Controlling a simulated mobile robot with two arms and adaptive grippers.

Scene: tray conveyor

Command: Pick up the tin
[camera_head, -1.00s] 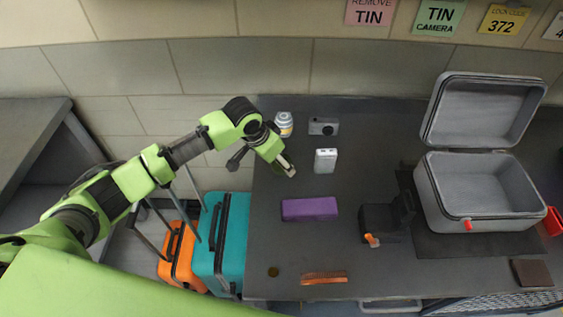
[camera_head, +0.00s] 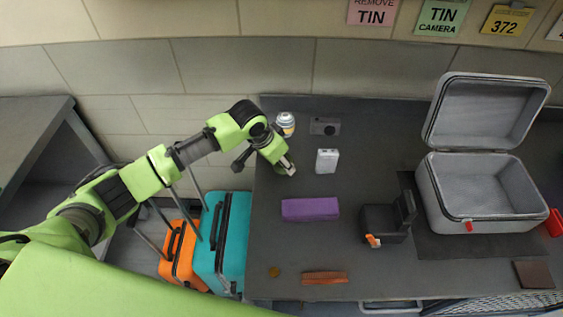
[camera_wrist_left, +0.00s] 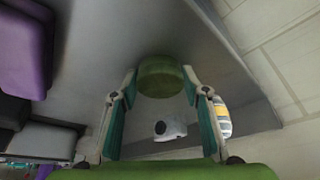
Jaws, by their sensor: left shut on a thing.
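My left gripper (camera_head: 287,168) is over the left part of the dark table, close to its left edge. In the left wrist view, its two fingertips (camera_wrist_left: 160,82) are closed on the sides of a round, olive-green tin (camera_wrist_left: 160,72). In the head view the tin is mostly hidden by the fingers. I cannot tell whether it still touches the table. My right gripper is not in view.
A purple block (camera_head: 310,209), a black box (camera_head: 382,224) and an open grey case (camera_head: 482,213) lie further off.

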